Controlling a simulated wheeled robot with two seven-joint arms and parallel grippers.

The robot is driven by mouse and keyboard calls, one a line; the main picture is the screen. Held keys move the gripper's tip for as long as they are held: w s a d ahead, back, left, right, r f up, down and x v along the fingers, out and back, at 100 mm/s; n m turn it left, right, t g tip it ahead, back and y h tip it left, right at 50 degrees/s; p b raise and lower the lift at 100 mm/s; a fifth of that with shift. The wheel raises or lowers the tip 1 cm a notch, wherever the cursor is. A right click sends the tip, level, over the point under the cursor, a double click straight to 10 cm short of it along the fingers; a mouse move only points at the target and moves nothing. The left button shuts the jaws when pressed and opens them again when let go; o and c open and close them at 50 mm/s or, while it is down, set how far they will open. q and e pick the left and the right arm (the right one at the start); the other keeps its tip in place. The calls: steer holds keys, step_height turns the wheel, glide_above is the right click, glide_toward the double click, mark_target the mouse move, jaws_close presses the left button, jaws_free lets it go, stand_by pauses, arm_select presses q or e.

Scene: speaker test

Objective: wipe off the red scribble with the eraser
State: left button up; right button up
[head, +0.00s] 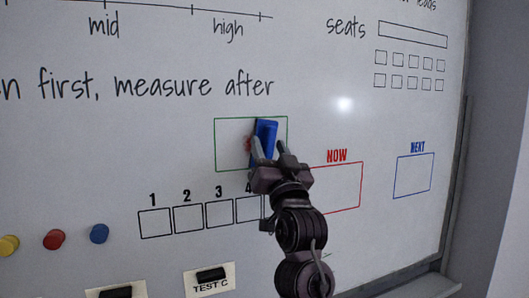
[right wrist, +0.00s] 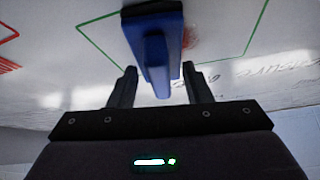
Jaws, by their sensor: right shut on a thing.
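The blue eraser (head: 265,135) is at the whiteboard, over the right part of the green-outlined box (head: 215,142). My right gripper (head: 268,150) is shut on the eraser's handle. In the right wrist view the eraser (right wrist: 151,20) is between the fingers of the right gripper (right wrist: 159,70), its broad pad side toward the board. Whether the pad touches the board is hard to tell. A faint red scribble (head: 248,145) shows just left of the eraser, partly hidden by it and a finger. The scribble also shows beside the eraser in the right wrist view (right wrist: 190,38). My left gripper is not in view.
A red NOW box (head: 340,188) and a blue NEXT box (head: 414,176) are to the right. Numbered squares (head: 187,219) are below left. Yellow (head: 9,245), red (head: 54,239) and blue (head: 99,233) magnets and a TEST C label (head: 210,282) are lower left.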

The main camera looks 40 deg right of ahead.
steer(key=shift+w+a, duration=0.2)
steer(key=shift+a, duration=0.5)
steer(key=shift+w+a, duration=0.2)
steer(key=shift+a, duration=0.45)
steer(key=shift+w+a, duration=0.2)
steer(key=shift+a, duration=0.5)
steer(key=shift+s, duration=0.1)
steer(key=shift+s+a, duration=0.2)
steer(key=shift+s, duration=0.75)
steer(key=shift+s+a, duration=0.25)
steer(key=shift+s, duration=0.65)
steer(key=shift+s+a, duration=0.2)
steer(key=shift+s, duration=0.75)
steer(key=shift+s, duration=0.1)
steer(key=s, duration=0.2)
steer(key=shift+s+a, duration=0.35)
steer(key=shift+s, duration=0.05)
steer(key=shift+w, duration=0.15)
